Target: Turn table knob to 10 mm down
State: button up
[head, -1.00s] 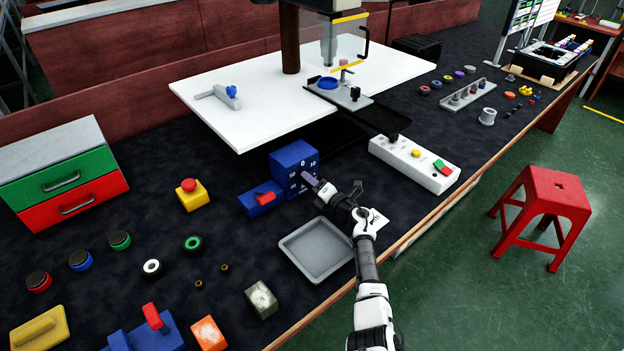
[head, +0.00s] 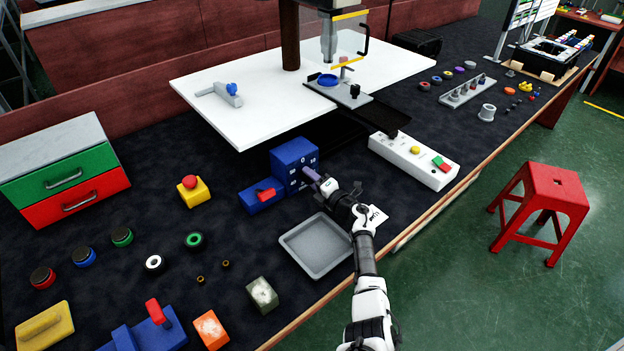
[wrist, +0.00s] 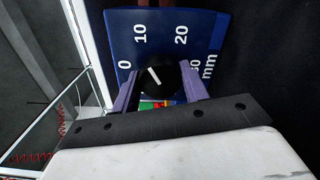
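The blue dial box (head: 290,158) stands on the dark bench top, and its scale face (wrist: 163,30) fills the upper wrist view with 0, 10, 20 and 30 mm marks. The black knob (wrist: 166,84) has a white pointer line aimed up and left, between 0 and 10. My gripper (wrist: 160,80) has one purple finger on each side of the knob. Both fingertips lie close against the knob's edges and appear to hold it. In the head view my gripper (head: 313,176) reaches the front of the box, and the knob is hidden there.
A grey tray (head: 292,259) lies just left of my arm. A white panel with buttons (head: 400,158) lies to the right. A blue block with a red switch (head: 258,199) adjoins the dial box. The white machine table (head: 240,125) spreads behind.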

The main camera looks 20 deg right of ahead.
jog(key=o, duration=0.4)
jog(key=shift+c, duration=0.2)
jog(key=b+v, duration=0.1)
jog(key=v, duration=1.3)
jog(key=shift+w, duration=0.1)
